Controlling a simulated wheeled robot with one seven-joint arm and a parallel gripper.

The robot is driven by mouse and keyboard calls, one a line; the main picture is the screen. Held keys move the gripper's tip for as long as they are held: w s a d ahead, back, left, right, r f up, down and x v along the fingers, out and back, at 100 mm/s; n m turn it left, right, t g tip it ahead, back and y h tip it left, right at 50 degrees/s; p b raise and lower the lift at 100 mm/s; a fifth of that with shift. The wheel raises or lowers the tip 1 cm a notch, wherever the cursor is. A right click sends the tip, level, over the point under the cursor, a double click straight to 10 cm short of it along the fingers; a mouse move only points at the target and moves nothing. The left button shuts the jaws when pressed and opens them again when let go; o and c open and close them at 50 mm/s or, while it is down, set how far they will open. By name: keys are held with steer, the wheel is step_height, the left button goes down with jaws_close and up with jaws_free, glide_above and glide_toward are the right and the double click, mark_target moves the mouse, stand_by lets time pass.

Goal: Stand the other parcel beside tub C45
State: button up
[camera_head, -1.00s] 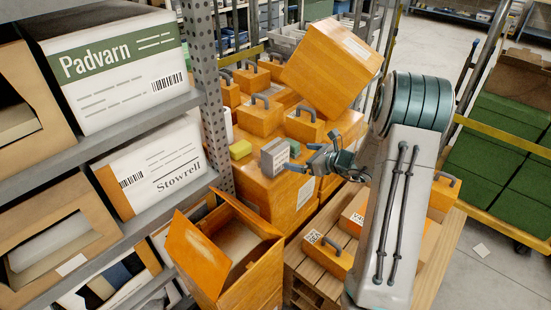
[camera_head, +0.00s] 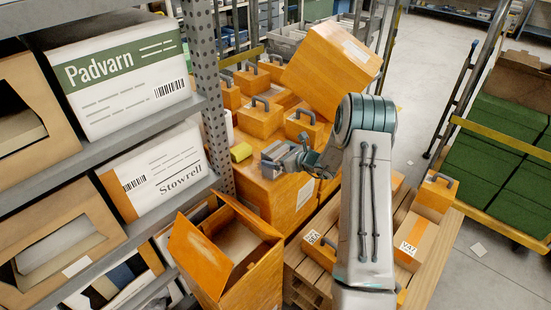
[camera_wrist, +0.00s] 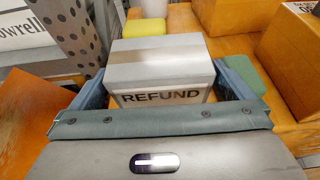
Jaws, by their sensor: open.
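A grey box-shaped parcel (camera_wrist: 160,72) marked REFUND stands between my gripper's two blue-grey fingers (camera_wrist: 160,85) in the wrist view. The fingers are apart, one on each side of it; I cannot tell whether either touches it. In the head view the parcel (camera_head: 271,155) stands on a large orange box (camera_head: 268,195), and my gripper (camera_head: 285,157) is at it. Orange tubs with handles stand about; one (camera_head: 410,248) on the pallet has a label like VA7, another (camera_head: 325,250) has a partly hidden label. I cannot read C45 on any.
A yellow block (camera_wrist: 146,27) is behind the parcel and a green block (camera_wrist: 244,72) is at its right. An orange tub (camera_wrist: 293,60) stands close on the right. An open orange carton (camera_head: 240,270) is below, by the rack post (camera_head: 207,90). A large box (camera_head: 332,70) leans behind.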

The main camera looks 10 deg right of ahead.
steer(key=shift+x, duration=1)
steer(key=shift+r, duration=0.1)
steer(key=c, duration=1.1)
